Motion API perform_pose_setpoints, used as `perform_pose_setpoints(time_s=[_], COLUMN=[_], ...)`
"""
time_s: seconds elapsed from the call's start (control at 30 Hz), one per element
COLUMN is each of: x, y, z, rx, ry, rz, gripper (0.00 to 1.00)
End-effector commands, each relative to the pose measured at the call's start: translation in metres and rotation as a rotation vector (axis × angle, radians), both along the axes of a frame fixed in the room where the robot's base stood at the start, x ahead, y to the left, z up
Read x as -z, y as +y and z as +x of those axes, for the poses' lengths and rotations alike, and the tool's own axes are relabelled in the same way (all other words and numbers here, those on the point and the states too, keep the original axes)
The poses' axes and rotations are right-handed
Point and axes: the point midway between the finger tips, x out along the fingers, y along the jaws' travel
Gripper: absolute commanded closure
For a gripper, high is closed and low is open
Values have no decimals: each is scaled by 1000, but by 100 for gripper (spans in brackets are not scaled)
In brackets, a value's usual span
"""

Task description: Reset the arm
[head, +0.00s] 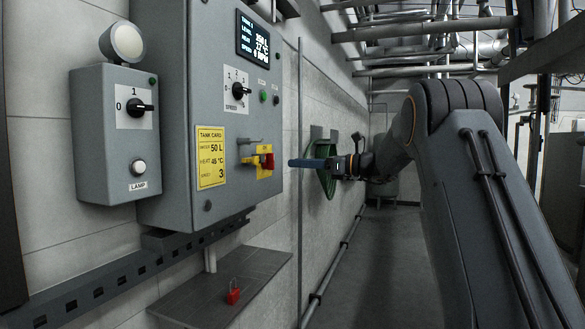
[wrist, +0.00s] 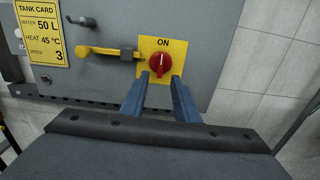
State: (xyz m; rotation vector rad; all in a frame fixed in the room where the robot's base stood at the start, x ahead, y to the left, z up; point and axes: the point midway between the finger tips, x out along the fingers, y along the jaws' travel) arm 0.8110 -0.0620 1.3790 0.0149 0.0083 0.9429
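My gripper (head: 292,163) reaches from the right towards the grey control panel (head: 175,120) in the head view. Its blue fingers also show in the wrist view (wrist: 160,78), spread apart with nothing between them. A red rotary knob (wrist: 160,64) on a yellow plate (wrist: 147,47) marked ON lies just beyond the fingertips. The knob also shows in the head view (head: 268,161), with a small gap between it and the fingers. A yellow lever (wrist: 98,51) sticks out to the left of the knob.
A lamp box (head: 118,140) is mounted left of the panel. A yellow tank card (head: 211,158) is on the panel's face. A red padlock (head: 233,291) sits on a grey shelf (head: 195,300) below. A green wheel (head: 327,170) is on the wall behind my gripper. Overhead pipes (head: 430,30) run at the top right.

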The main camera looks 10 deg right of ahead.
Motion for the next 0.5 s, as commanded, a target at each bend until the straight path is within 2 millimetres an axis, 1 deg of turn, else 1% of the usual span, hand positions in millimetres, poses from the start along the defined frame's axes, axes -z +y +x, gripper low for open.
perform_pose_setpoints(time_s=[0.3,0.37,0.47,0.5], x=[0,3,23,36], y=[-1,1,14,22], z=[-1,-2,-9,-14], rx=[-1,-1,-9,-15], ry=[1,3,17,24], rz=[-1,-11,-79,-130], gripper=[72,72,72,72])
